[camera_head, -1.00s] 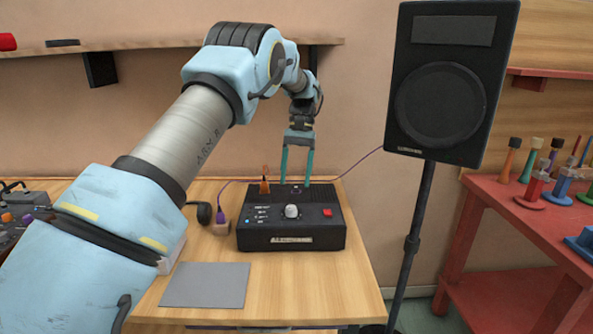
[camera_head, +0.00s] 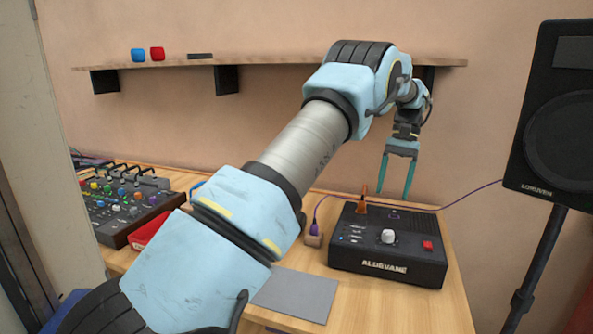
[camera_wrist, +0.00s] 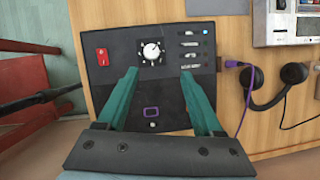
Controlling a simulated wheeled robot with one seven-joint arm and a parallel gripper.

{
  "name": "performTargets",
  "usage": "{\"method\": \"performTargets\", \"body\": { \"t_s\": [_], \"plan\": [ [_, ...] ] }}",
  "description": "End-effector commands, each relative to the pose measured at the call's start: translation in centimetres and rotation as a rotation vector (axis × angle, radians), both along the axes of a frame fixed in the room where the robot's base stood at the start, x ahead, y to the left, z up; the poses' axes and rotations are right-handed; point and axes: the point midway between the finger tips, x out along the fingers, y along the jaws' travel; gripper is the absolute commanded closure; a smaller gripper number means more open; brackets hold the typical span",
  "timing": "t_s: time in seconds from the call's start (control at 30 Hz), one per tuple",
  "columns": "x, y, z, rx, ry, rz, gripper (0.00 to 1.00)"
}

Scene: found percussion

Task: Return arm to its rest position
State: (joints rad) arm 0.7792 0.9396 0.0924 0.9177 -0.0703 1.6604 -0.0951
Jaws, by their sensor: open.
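My gripper (camera_head: 397,176) hangs above the back edge of a black box (camera_head: 400,266) with a white knob, a red button and "ALDEVANE" lettering. Its two teal fingers are apart with nothing between them. In the wrist view my gripper (camera_wrist: 160,80) spans the box's purple-rimmed socket (camera_wrist: 151,113), with the white knob (camera_wrist: 151,51) just beyond the fingertips. My arm reaches from the lower left across the table to the box.
A black speaker (camera_head: 560,120) on a stand is at right. A mixer (camera_head: 125,205) and a red tray (camera_head: 150,231) are at left. A grey mat (camera_head: 296,294) lies in front. A wall shelf (camera_head: 270,60) runs behind my arm. A purple cable (camera_head: 470,200) crosses behind the box.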

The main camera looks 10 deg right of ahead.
Motion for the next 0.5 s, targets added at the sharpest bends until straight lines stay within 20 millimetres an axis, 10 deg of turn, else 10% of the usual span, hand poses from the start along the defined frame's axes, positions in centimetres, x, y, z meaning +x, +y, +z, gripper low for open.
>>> {"method": "performTargets", "body": {
  "t_s": [0.27, 0.5],
  "plan": [
    [2.5, 12.3, 0.6, -0.096, -0.104, 0.171, 0.32],
    [-0.6, 23.7, -0.1, -0.165, -0.225, 0.307, 0.32]
  ]
}}
